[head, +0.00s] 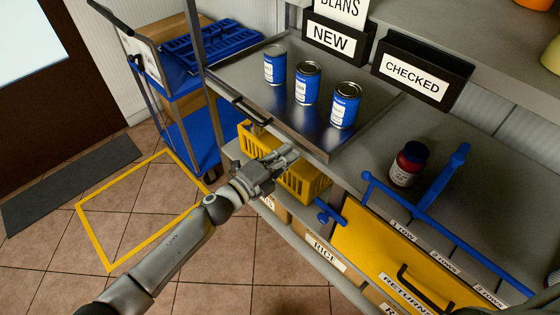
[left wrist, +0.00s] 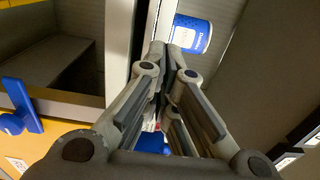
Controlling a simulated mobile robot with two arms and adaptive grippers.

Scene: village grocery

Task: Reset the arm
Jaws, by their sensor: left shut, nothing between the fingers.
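My left arm reaches in from the lower left of the head view. Its gripper (head: 287,157) is shut and empty, in front of the metal shelf tray's front edge and over the yellow basket (head: 308,180). In the left wrist view the fingers (left wrist: 165,52) are together with nothing between them. One blue can (left wrist: 192,35) shows just beyond the fingertips there, apart from them as far as I can tell. My right gripper does not show.
Three blue cans (head: 307,84) stand in a row on the metal tray (head: 262,96). A dark red jar (head: 409,164) stands on the right shelf beside blue dividers (head: 440,182). A yellow returns panel (head: 375,245) is below.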

